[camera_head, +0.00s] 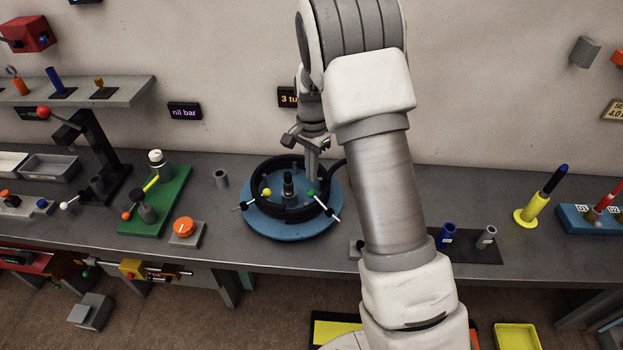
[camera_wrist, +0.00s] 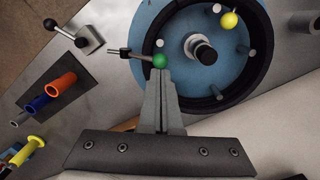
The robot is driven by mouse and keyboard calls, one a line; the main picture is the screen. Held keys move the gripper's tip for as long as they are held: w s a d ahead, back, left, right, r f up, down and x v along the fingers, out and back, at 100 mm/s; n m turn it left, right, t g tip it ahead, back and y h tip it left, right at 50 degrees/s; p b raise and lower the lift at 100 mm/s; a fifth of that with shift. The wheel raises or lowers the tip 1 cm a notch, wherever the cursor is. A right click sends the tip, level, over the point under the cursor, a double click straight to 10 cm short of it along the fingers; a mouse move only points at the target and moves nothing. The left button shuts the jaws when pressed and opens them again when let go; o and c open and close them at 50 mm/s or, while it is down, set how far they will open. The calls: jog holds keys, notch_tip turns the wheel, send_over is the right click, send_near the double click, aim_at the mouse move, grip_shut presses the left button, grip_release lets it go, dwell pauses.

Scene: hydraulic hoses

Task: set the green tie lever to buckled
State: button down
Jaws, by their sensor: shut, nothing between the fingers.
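The green tie lever (camera_head: 312,191) has a green ball and a thin pale rod, at the right side of the black hose coil (camera_head: 262,168) on a round blue base (camera_head: 262,228). In the wrist view the green ball (camera_wrist: 159,61) sits right at the tips of my gripper (camera_wrist: 160,72), and the lever's rod runs off to the left. My gripper (camera_head: 311,176) points down over the coil's right rim, fingers together and empty. I cannot tell whether the tips touch the ball.
A yellow-balled lever (camera_head: 266,192) is on the coil's left side, and a dark central post (camera_head: 288,186) stands inside the coil. An orange-knobbed box (camera_head: 185,228) and a green board (camera_head: 165,205) lie left. Blue and grey tubes (camera_head: 447,233) stand right.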

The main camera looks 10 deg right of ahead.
aim_at(311, 190)
jog(key=shift+s+f, duration=0.1)
jog(key=shift+f, duration=1.5)
jog(key=shift+p, duration=0.3)
jog(key=shift+w+a+f+g+h+p, duration=0.4)
jog(key=shift+f+g, duration=0.1)
jog(key=shift+g, duration=0.1)
jog(key=shift+w+f+b, duration=0.15)
jog(key=shift+f+b, duration=0.35)
jog(key=shift+w+a, duration=0.1)
jog(key=shift+w, duration=0.05)
jog(key=shift+r, duration=0.1)
